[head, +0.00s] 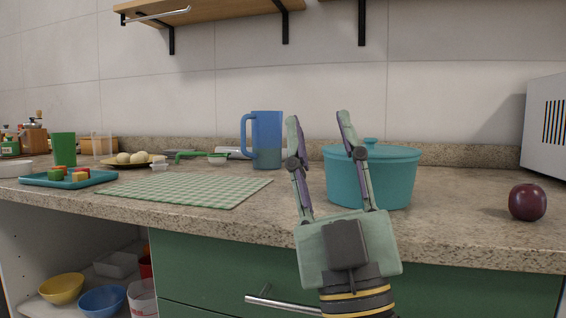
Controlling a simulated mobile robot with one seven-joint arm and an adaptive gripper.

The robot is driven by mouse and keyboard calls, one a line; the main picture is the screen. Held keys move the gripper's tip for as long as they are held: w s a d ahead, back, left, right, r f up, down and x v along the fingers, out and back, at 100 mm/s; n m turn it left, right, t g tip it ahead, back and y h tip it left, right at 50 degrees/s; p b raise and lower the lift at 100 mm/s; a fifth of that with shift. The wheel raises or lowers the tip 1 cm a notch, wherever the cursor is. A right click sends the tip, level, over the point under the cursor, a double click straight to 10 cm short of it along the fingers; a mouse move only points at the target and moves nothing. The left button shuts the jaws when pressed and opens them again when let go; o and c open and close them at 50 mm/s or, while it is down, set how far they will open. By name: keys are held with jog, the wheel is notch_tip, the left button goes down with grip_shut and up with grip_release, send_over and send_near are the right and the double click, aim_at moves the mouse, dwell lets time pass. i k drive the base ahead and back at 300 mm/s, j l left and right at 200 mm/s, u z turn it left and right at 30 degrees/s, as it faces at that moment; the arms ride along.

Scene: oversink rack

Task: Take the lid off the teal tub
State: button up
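The teal tub (393,187) stands upright on the counter, right of centre. Its teal lid (392,151) with a small round knob (370,142) sits on top. My gripper (319,116) points up in front of the counter, its two fingers spread apart with nothing visible between them. Its right finger overlaps the left part of the tub and lid in the picture. I cannot tell whether that finger touches the tub.
A blue pitcher (267,141) stands behind and left of the tub. A plum-like fruit (527,202) lies to the right near the front edge. A green checked mat (187,190) and a teal tray (43,181) lie left. Bare counter (460,200) shows between tub and fruit.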

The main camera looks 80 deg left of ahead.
aim_at(377, 151)
jog(key=i+l+u, duration=0.1)
jog(key=u, duration=1.2)
